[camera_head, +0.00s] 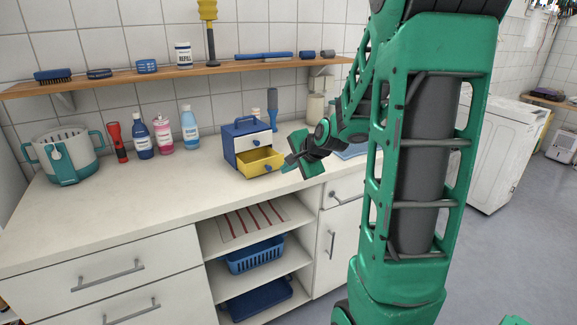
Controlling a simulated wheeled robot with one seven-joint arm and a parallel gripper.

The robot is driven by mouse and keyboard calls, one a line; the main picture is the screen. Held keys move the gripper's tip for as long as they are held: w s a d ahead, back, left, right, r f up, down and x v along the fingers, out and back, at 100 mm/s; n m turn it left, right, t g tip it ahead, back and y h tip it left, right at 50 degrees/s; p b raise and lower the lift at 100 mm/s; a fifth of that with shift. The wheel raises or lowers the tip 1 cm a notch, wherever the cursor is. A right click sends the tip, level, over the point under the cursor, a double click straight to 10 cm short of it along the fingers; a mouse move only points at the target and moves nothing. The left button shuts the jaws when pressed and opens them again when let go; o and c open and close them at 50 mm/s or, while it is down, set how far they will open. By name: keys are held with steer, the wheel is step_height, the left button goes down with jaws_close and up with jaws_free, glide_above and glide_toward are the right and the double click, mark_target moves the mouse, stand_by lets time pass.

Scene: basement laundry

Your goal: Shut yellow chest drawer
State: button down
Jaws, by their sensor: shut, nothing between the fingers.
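A small blue chest (230,145) with a blue handle on top stands on the white counter.
Several bottles (165,135), a red flashlight (116,142) and a teal-handled basket (66,155) stand left of the chest. A blue-handled tool (272,108) stands behind it. A wooden shelf (215,69) runs above. The counter (150,205) in front is clear.

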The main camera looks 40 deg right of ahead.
mark_target(270, 170)
steer(key=w+f, duration=0.1)
steer(key=w, duration=0.1)
steer(key=w+f, duration=0.1)
steer(key=w, duration=0.1)
steer(key=w+f, duration=0.1)
steer(key=w, duration=0.1)
steer(key=shift+w+d+f, duration=0.15)
steer(key=shift+w, duration=0.55)
steer(key=shift+w, duration=0.1)
